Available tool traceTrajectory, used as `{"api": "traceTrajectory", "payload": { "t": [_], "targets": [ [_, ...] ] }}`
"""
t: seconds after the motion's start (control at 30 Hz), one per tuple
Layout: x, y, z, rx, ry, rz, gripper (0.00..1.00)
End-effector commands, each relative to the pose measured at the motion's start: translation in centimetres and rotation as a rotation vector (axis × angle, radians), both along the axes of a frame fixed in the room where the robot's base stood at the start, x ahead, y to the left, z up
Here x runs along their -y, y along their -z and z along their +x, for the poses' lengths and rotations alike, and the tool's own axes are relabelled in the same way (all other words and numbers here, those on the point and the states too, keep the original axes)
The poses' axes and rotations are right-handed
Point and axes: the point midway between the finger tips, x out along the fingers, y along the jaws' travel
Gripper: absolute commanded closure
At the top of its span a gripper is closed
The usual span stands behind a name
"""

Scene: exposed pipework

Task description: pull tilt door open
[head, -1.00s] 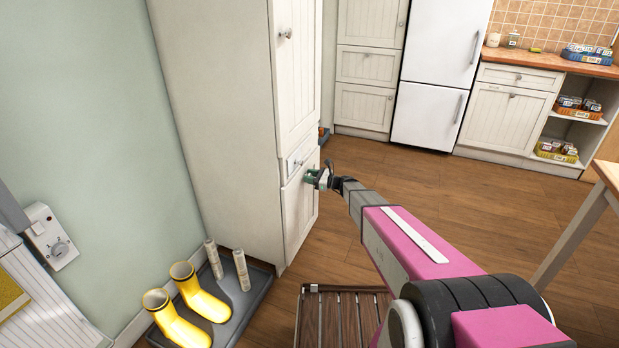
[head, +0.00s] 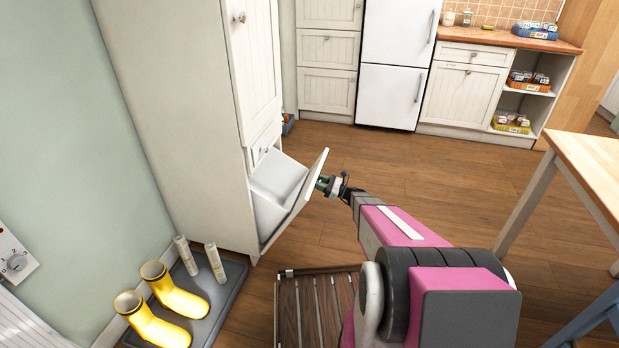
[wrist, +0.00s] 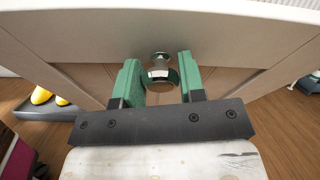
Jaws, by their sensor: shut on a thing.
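The tilt door (head: 300,198) is the lower front of the tall white cabinet (head: 170,110). It is tilted outward at its top, and a pale bin (head: 275,188) shows behind it. In the wrist view the door's panelled front (wrist: 200,45) fills the upper part, with a round metal knob (wrist: 160,72). My gripper (head: 325,184) is at the door's front near its top edge. In the wrist view the green fingers (wrist: 160,85) stand either side of the knob and are shut on it.
Yellow boots (head: 165,300) stand on a grey tray (head: 215,305) at the lower left. A slatted wooden rack (head: 315,305) lies on the floor below the door. A wooden table (head: 590,165) stands at the right. The floor between door and fridge (head: 400,60) is clear.

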Motion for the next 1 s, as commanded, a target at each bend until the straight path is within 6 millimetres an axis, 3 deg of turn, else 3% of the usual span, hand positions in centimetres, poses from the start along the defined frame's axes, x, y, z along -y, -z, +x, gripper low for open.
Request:
{"api": "traceTrajectory", "payload": {
  "t": [0.53,0.57,0.6,0.63,1.0],
  "targets": [
    [0.9,1.0,-0.3,-0.005,-0.003,-0.007,1.0],
    [0.9,1.0,-0.3,-0.005,-0.003,-0.007,0.57],
    [0.9,1.0,-0.3,-0.005,-0.003,-0.007,0.44],
    [0.9,1.0,-0.3,-0.005,-0.002,-0.007,0.38],
    [1.4,1.0,-0.5,-0.003,-0.001,-0.003,0.38]
  ]
}}
